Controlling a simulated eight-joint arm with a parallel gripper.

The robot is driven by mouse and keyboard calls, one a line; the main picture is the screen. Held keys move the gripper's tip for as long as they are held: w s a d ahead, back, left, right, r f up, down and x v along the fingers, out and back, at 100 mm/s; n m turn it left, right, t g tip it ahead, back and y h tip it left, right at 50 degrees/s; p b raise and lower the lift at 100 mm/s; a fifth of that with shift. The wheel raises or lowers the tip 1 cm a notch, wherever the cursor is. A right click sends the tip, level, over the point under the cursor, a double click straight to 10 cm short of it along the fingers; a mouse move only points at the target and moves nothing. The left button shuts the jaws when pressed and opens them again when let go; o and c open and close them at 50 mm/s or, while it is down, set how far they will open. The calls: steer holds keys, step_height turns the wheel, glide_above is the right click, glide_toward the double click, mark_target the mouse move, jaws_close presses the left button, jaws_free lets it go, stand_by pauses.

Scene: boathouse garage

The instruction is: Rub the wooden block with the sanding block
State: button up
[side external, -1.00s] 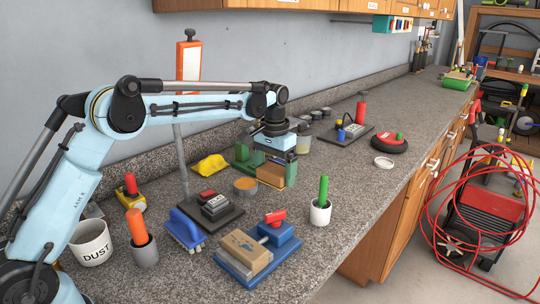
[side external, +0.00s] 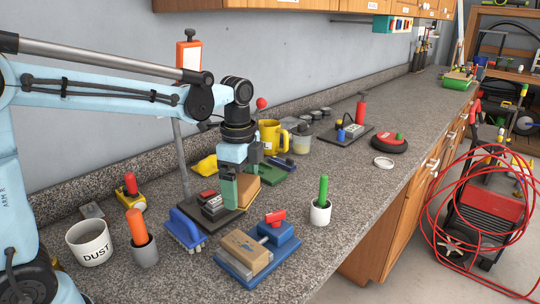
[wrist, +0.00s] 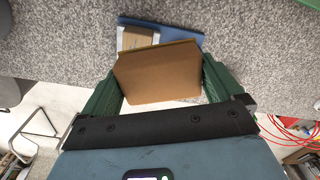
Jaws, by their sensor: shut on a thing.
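The wooden block (side external: 245,250) is a tan block on a blue clamp base (side external: 232,270) with a red handle, at the front of the bench. It also shows at the top of the wrist view (wrist: 138,38), beyond the held block. The sanding block (side external: 247,190) is brown with a yellowish edge. My gripper (side external: 240,188) is shut on it, with green fingers on either side, as the wrist view (wrist: 158,78) shows. It is held above the bench, behind the wooden block and apart from it. Its underside is hidden.
A black plate with a stacked grey piece (side external: 212,205) lies left of my gripper, beside a blue brush (side external: 185,229). A white pot with a green handle (side external: 320,208) stands right. A DUST cup (side external: 90,243) and an orange-handled cup (side external: 142,245) stand left. A yellow mug (side external: 270,134) stands behind.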

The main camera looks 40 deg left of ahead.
mark_target(233, 236)
steer(key=s+m, duration=0.3)
steer(key=shift+s+d+f, duration=0.1)
steer(key=shift+s+d, duration=0.1)
steer(key=shift+s, duration=0.1)
steer(key=shift+s+f+m, duration=0.15)
steer(key=shift+s+m, duration=0.05)
steer(key=shift+m, duration=0.1)
steer(key=shift+w+f, duration=0.1)
steer(key=shift+f, duration=3.7)
steer(key=shift+d+r, duration=0.1)
steer(key=shift+d, duration=0.2)
steer(key=shift+c, duration=0.4)
steer(key=shift+d+f, duration=0.15)
steer(key=shift+d, duration=0.45)
steer(key=shift+d+f, duration=0.15)
steer(key=shift+d, duration=2.7)
steer(key=shift+a, duration=3.65)
steer(key=shift+r, duration=4.15)
